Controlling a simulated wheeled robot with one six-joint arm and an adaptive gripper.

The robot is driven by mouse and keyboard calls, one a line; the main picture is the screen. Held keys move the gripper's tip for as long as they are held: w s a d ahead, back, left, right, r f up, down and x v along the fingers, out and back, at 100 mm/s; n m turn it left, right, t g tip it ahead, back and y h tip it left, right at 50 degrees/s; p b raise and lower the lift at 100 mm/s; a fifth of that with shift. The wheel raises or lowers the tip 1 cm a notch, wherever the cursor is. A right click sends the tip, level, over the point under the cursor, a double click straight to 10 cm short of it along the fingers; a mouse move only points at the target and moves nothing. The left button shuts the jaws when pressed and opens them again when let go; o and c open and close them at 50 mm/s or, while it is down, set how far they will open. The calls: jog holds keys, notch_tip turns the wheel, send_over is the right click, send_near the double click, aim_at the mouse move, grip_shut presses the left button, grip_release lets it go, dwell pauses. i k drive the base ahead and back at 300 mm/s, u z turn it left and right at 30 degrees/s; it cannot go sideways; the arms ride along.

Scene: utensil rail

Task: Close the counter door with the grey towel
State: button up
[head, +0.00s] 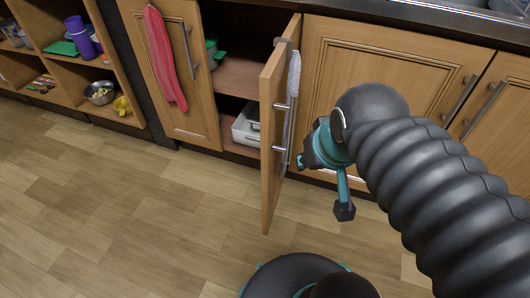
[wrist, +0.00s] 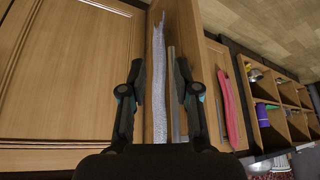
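The counter door (head: 270,150) is a wooden door standing wide open, seen nearly edge-on in the head view, with its outer face to the right. The grey towel (head: 292,88) hangs on that face by its metal bar handle (head: 281,134). In the wrist view the towel (wrist: 160,85) and the handle (wrist: 173,90) run between my fingers. My gripper (head: 322,186) is open, on the right of the door, facing its outer side. Its two fingers are well apart in the wrist view. I cannot tell whether a finger touches the door.
A closed door with a red towel (head: 164,55) is left of the opening. A white container (head: 247,124) sits inside the cabinet. Closed doors (head: 360,60) stand to the right. Open shelves (head: 72,61) with bowls and bottles are at far left. The wooden floor (head: 120,210) in front is clear.

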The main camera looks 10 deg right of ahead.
aim_at(279, 81)
jog(key=u, duration=0.5)
jog(key=k, duration=0.8)
jog(key=z, duration=0.3)
